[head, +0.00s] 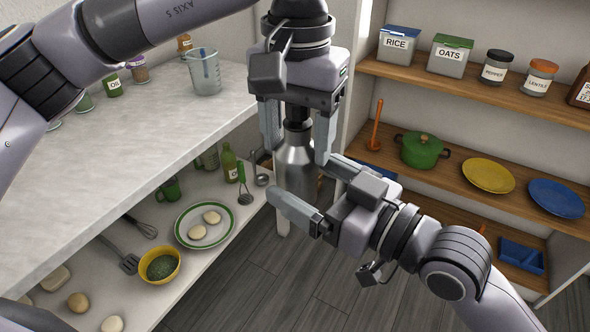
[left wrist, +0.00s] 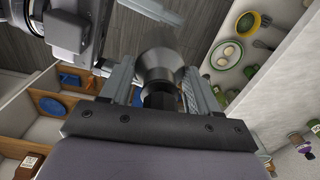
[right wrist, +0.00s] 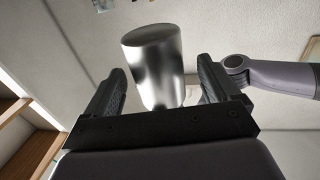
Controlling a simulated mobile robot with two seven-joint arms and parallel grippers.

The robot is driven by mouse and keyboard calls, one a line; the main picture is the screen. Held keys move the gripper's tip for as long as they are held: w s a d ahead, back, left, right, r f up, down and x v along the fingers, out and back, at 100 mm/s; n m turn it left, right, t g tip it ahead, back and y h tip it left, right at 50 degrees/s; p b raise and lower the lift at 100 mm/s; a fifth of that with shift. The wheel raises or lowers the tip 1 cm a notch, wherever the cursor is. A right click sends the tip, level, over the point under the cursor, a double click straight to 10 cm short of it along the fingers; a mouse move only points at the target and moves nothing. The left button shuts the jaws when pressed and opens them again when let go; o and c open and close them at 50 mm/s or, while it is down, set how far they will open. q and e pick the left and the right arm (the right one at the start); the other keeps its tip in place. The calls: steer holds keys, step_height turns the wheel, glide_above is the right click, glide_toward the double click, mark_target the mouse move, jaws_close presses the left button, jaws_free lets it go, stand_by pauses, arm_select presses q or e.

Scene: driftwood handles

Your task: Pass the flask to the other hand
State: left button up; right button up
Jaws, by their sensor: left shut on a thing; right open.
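The flask (head: 294,165) is a silver metal bottle with a black cap, hanging upright in the air. My left gripper (head: 298,140) points down and is shut on its top, around the cap and neck. The left wrist view shows the flask (left wrist: 160,66) between the left fingers. My right gripper (head: 308,190) is open, coming from the right at the flask's lower body. In the right wrist view the flask (right wrist: 155,65) stands between the open right fingers and a little beyond them. Whether a right finger touches it, I cannot tell.
A marble counter (head: 130,110) with a measuring jug (head: 204,72) is at left. The shelf below holds a plate (head: 206,224) and a yellow bowl (head: 160,266). Wooden shelves at right hold a green pot (head: 421,150) and plates. Dark floor (head: 290,290) is clear below.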

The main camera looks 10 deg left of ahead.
steer(key=shift+x, duration=1.35)
steer(key=c, duration=1.2)
arm_select(q)
steer(key=o, duration=1.1)
steer(key=shift+r, duration=0.1)
